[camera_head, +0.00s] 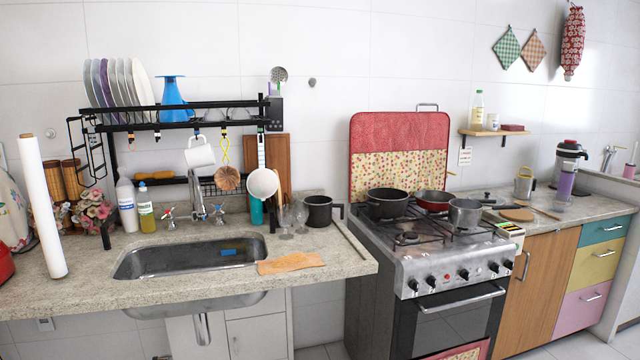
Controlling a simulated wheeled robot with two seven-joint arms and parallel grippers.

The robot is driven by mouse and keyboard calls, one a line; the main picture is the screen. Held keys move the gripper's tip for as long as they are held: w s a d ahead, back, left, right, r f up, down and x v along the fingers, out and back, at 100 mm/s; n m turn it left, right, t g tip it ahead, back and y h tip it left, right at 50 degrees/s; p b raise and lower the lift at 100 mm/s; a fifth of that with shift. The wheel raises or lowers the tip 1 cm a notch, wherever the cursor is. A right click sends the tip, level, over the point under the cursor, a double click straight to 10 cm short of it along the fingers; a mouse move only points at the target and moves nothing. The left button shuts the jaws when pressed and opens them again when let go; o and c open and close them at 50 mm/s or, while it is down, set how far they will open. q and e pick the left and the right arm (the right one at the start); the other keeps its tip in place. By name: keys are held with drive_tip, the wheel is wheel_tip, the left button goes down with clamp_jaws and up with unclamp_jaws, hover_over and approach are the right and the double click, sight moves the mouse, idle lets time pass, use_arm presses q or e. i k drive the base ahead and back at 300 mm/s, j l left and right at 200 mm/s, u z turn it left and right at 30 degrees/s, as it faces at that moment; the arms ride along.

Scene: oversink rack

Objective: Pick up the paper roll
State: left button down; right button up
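The paper roll (43,205) is a tall white cylinder with a brown core showing at its top. It stands nearly upright, tilted slightly in the picture, on the left part of the speckled stone counter (90,290), near the front edge. Nothing touches it from the front. Neither of my grippers is in the camera_head view.
A sink (190,258) lies right of the roll, with a black rack (190,122) of plates above it. Flowers (92,212), bottles (127,205) and brown canisters (75,180) stand behind the roll. A red object (5,262) is at the far left edge. A stove (430,270) stands further right.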

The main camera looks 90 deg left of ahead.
sight(27, 144)
drive_tip(key=u, duration=4.2)
drive_tip(key=i+j, duration=0.1)
drive_tip(key=j, duration=0.3)
drive_tip(key=i+j, duration=0.1)
drive_tip(key=j, duration=0.25)
drive_tip(key=i+j+u, duration=0.1)
drive_tip(key=j, duration=0.3)
drive_tip(key=i+j, duration=0.15)
drive_tip(key=j, duration=0.25)
drive_tip(key=i+j, duration=0.1)
drive_tip(key=j, duration=0.25)
drive_tip(key=i+j, duration=0.1)
drive_tip(key=j, duration=0.3)
drive_tip(key=i+j+u, duration=0.1)
drive_tip(key=j, duration=0.25)
